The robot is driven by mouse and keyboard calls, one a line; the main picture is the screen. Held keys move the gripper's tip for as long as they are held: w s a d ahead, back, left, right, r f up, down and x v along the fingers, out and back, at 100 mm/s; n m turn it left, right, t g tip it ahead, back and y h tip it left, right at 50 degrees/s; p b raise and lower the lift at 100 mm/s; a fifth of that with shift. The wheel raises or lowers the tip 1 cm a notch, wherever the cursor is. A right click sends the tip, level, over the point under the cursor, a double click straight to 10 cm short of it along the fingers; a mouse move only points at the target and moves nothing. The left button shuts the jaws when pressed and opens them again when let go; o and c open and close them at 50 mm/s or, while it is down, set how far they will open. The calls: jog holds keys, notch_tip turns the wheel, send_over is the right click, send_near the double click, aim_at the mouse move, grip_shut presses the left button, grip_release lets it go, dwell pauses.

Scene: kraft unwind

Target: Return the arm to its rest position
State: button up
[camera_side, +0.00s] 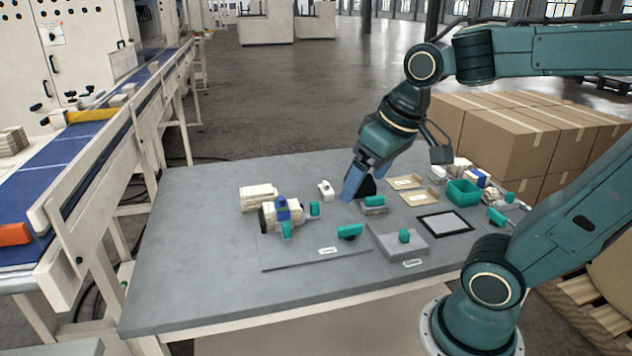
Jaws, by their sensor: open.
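My gripper (357,186) has blue fingers and points down over the middle of the grey table (190,270). It is open, and I see nothing held between the fingers. The fingertips are just behind a small grey block with a teal part (374,203); I cannot tell whether they touch it. My teal arm reaches in from the right, its base at the table's front right.
A machine part with a blue piece (283,208) stands on a grey plate (305,256). Cardboard boxes (505,140) stand behind. The table's left front is clear.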

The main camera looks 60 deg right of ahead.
jog(key=shift+n+t+y, duration=0.3)
jog(key=shift+n+t, duration=0.3)
jog(key=shift+n, duration=0.3)
jog(key=shift+s+a+f, duration=0.1)
jog(key=shift+s+a, duration=0.4)
jog(key=shift+s, duration=0.25)
jog(key=shift+s+a+r, duration=0.1)
jog(key=shift+s+a, duration=0.35)
jog(key=shift+s, duration=0.3)
jog(key=shift+s+a+f, duration=0.1)
jog(key=shift+s+a, duration=0.4)
jog(key=shift+s, duration=0.25)
